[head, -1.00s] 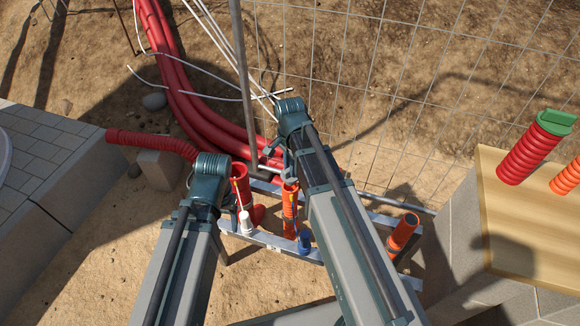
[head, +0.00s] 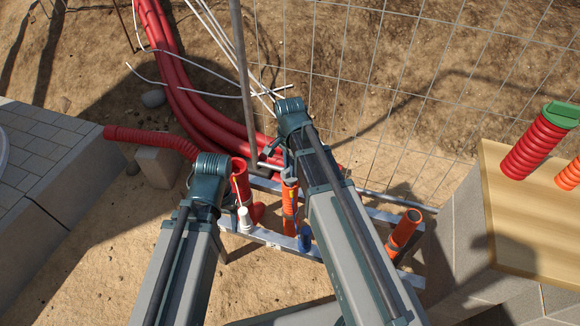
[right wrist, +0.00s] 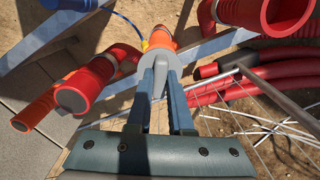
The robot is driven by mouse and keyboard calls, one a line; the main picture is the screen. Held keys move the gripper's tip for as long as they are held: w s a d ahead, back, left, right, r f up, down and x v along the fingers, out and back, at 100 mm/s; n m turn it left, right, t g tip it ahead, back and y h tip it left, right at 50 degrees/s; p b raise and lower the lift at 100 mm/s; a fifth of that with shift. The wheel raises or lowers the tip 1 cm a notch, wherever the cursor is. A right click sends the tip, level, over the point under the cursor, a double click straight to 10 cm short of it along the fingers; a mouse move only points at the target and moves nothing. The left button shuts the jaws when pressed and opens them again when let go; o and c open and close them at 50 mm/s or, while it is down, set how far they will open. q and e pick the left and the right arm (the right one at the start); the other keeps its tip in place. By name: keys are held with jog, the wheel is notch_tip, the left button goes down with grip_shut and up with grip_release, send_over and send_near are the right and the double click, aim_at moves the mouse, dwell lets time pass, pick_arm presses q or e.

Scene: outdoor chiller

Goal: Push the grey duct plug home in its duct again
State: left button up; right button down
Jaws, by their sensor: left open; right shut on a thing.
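The grey duct plug (right wrist: 159,60) shows in the right wrist view as a pale grey disc with a grip, at the mouth of an orange duct (right wrist: 160,38). My right gripper (right wrist: 160,75) is shut on its grip. How deep the plug sits is hidden by the fingers. In the head view the orange duct (head: 290,205) stands upright in a metal frame, below my right gripper (head: 287,168), whose jaws are mostly hidden by its own wrist. My left gripper (head: 232,200) is open beside a red duct (head: 241,180); its fingers are partly hidden.
A white plug (head: 245,220) and a blue plug (head: 305,238) are by the metal frame (head: 265,236). Another orange duct (head: 403,232) leans at the right. A green-capped red duct (head: 535,148) stands on a wooden board. Wire mesh and red pipes lie behind.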

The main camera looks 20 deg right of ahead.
jog(key=shift+f+b, duration=0.45)
jog(key=shift+f, duration=0.2)
jog(key=shift+f, duration=0.2)
jog(key=shift+f+b, duration=0.7)
jog(key=shift+b, duration=0.25)
jog(key=c, duration=0.7)
grip_release()
jog(key=shift+c, duration=0.2)
jog(key=shift+o, duration=0.3)
jog(key=o, duration=0.4)
jog(key=shift+r, duration=0.15)
notch_tip(320, 180, up, 7)
jog(key=p, duration=0.7)
